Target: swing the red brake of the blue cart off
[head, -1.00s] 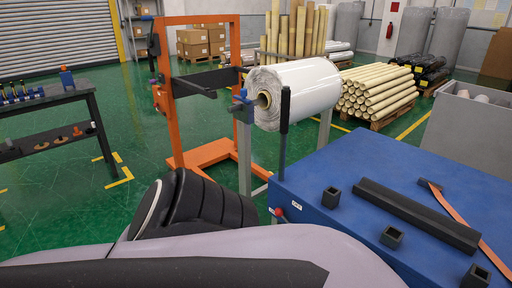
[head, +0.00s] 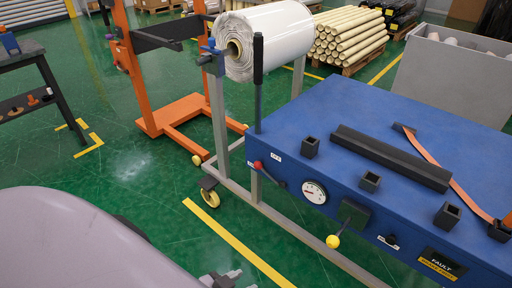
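The blue cart (head: 330,115) fills the right side of the head view. A red knob (head: 258,165) on a dark lever (head: 271,176) sits at its front left corner, beside a small white label. The lever slants from the knob down to the right. The label is too small to read. My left arm shows as a large grey link at the lower left. A grey metal part at the bottom edge, apparently my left gripper (head: 222,279), is cut off by the frame and well below the red knob, apart from it. My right gripper is out of view.
A black-gripped upright post (head: 258,85) stands at the cart's left corner. Behind it a grey stand (head: 218,125) carries a white wrapped roll (head: 268,38). A yellow-knobbed lever (head: 333,241) and gauge (head: 314,192) are on the cart's front.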

